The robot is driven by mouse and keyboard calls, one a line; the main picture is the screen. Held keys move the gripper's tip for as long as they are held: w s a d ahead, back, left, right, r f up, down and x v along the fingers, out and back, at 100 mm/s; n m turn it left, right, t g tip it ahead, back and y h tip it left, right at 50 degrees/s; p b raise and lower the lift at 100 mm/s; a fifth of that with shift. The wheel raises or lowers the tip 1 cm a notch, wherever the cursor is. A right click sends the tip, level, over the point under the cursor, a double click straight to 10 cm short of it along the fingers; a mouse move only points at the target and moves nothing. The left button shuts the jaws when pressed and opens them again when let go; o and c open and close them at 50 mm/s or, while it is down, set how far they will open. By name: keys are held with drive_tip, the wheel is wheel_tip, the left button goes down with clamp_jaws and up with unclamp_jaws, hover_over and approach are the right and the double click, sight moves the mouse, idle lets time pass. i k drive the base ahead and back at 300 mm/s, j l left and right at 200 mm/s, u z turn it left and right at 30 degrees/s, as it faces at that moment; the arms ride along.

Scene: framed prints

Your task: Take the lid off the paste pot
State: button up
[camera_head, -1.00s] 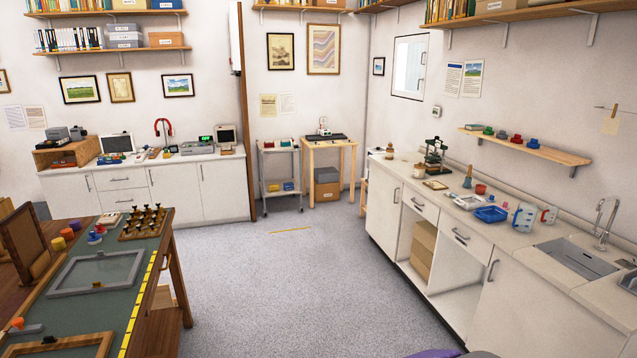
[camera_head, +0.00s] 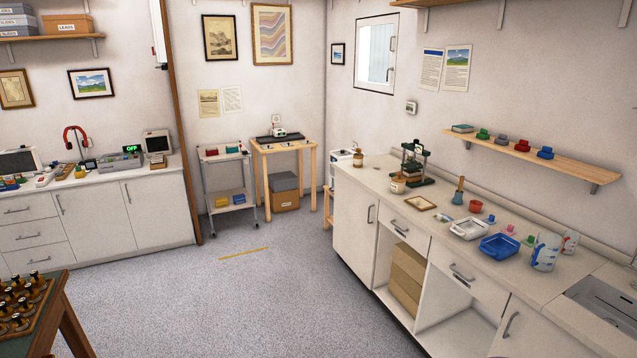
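Small pots stand on the right-hand counter (camera_head: 440,222). A small jar with a brownish top (camera_head: 358,159) is at the counter's far left end. A pale, squat pot (camera_head: 397,186) stands in front of the dark green press (camera_head: 415,163). A reddish-orange pot (camera_head: 475,206) stands farther right. At this distance I cannot tell which one is the paste pot, or whether a lid is on it. My gripper is not in view.
The grey floor (camera_head: 250,300) ahead is clear up to the counter. A table corner with a rack of dark-handled tools (camera_head: 24,298) is at lower left. A blue tray (camera_head: 500,246), white tray (camera_head: 468,229) and jug (camera_head: 546,252) crowd the counter's right part.

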sight(399, 179)
drive_tip(key=i, duration=1.95)
drive_tip(key=i+j+z, duration=0.15)
drive_tip(key=i+z, duration=0.25)
drive_tip(key=i, duration=0.35)
drive_tip(key=i+j+z, duration=0.4)
drive_tip(key=i, duration=0.3)
drive_tip(key=i+j+z, duration=0.4)
drive_tip(key=i+j, duration=0.2)
